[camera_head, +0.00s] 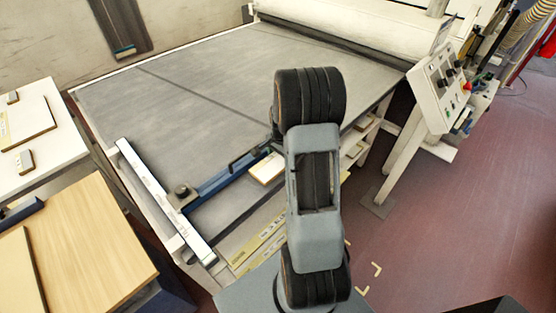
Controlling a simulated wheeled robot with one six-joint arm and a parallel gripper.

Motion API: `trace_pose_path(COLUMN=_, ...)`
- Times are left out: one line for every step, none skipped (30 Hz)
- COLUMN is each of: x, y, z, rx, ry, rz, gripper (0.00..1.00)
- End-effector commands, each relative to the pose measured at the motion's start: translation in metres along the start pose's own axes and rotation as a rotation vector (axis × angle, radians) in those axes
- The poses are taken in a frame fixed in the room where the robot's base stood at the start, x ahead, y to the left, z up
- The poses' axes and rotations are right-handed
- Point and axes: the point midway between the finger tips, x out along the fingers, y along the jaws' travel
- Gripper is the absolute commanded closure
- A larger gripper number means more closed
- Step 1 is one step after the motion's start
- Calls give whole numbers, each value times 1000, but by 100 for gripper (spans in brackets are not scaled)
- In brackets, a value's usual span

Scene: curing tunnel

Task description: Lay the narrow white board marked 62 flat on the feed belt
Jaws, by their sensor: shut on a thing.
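A small white board (266,168) with a tan edge shows just left of my arm, over the near part of the grey feed belt (205,90). Its right end is hidden behind my arm, and no number can be read on it. My gripper (277,148) is mostly hidden behind my arm; only a dark part shows at the board's far end, and it is shut on the board. Whether the board touches the belt cannot be told.
A blue bar (212,187) with a dark knob crosses the belt's near end, beside a white rail (160,195). A wooden table (85,240) and white table (45,120) stand left. A control box (440,88) stands right. The belt's far part is clear.

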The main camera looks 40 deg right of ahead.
Motion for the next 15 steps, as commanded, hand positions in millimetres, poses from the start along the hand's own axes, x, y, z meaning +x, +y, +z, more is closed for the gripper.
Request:
trace_pose_path(x=4, y=0, z=0, rx=0, ry=-1, rz=1, gripper=46)
trace_pose_path(x=7, y=0, z=0, rx=0, ry=-2, rz=2, gripper=46)
trace_pose_path(x=10, y=0, z=0, rx=0, ry=0, rz=0, gripper=46)
trace_pose_path(x=12, y=0, z=0, rx=0, ry=0, rz=0, gripper=46)
trace_pose_path(x=14, y=0, z=0, rx=0, ry=0, rz=0, gripper=46)
trace_pose_path(x=15, y=0, z=0, rx=0, ry=1, rz=-1, gripper=46)
trace_pose_path(x=16, y=0, z=0, rx=0, ry=1, rz=-1, gripper=46)
trace_pose_path(x=16, y=0, z=0, rx=0, ry=1, rz=-1, gripper=46)
trace_pose_path(x=16, y=0, z=0, rx=0, ry=1, rz=-2, gripper=46)
trace_pose_path(x=16, y=0, z=0, rx=0, ry=1, rz=-2, gripper=46)
trace_pose_path(x=16, y=0, z=0, rx=0, ry=1, rz=-2, gripper=46)
trace_pose_path(x=16, y=0, z=0, rx=0, ry=1, rz=-2, gripper=46)
trace_pose_path(x=16, y=0, z=0, rx=0, ry=1, rz=-2, gripper=46)
trace_pose_path(x=16, y=0, z=0, rx=0, ry=1, rz=-2, gripper=46)
trace_pose_path(x=17, y=0, z=0, rx=0, ry=1, rz=-2, gripper=46)
